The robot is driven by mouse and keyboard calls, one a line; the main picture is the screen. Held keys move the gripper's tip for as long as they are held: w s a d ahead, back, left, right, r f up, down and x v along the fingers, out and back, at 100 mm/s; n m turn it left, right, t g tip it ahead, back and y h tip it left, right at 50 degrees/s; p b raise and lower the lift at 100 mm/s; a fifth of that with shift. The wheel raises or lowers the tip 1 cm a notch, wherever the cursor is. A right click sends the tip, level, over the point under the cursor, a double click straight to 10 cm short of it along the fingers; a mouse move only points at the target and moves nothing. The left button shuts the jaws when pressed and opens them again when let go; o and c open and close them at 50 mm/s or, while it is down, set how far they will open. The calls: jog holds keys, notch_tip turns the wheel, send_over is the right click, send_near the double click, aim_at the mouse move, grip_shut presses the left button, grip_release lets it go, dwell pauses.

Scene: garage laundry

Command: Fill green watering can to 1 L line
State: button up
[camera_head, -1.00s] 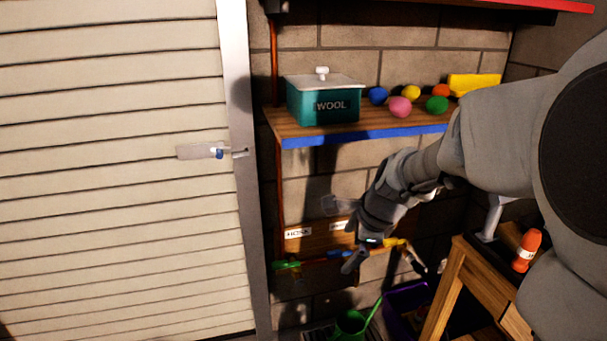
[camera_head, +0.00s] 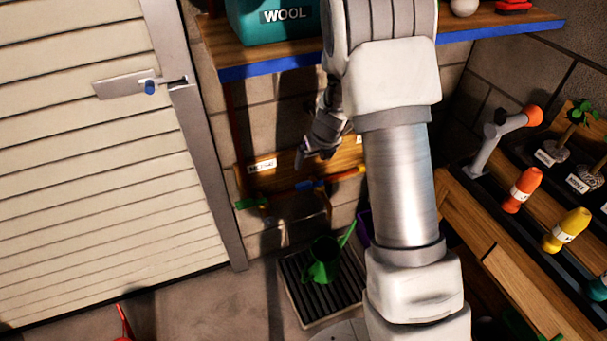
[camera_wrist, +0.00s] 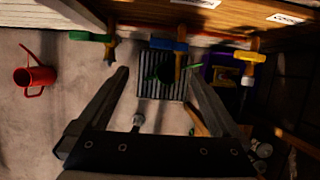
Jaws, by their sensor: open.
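The green watering can (camera_head: 322,264) stands upright on a dark slatted grate (camera_head: 296,297), its spout toward the upper right. In the wrist view the green can (camera_wrist: 164,73) is dim, and its water level and 1 L line cannot be seen. Above it on the wall are taps with green (camera_wrist: 88,37), blue (camera_wrist: 168,45) and yellow (camera_wrist: 243,56) parts; the blue one is nearest above the can. My gripper (camera_head: 312,152) is raised near the wall board, partly hidden by my arm. Its jaws (camera_wrist: 158,74) are open and empty, apart from the taps.
A red watering can (camera_wrist: 36,77) stands on the bare floor to the left. A purple bin (camera_wrist: 219,88) is right of the grate. A wooden bench (camera_head: 500,262) with orange and yellow bottles is at right.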

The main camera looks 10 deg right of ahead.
aim_at(304, 184)
jog(key=b+x, duration=0.6)
jog(key=x, duration=1.1)
jog(key=shift+w+d+f, duration=0.1)
jog(key=shift+w+f, duration=0.1)
jog(key=shift+f, duration=0.15)
grip_shut()
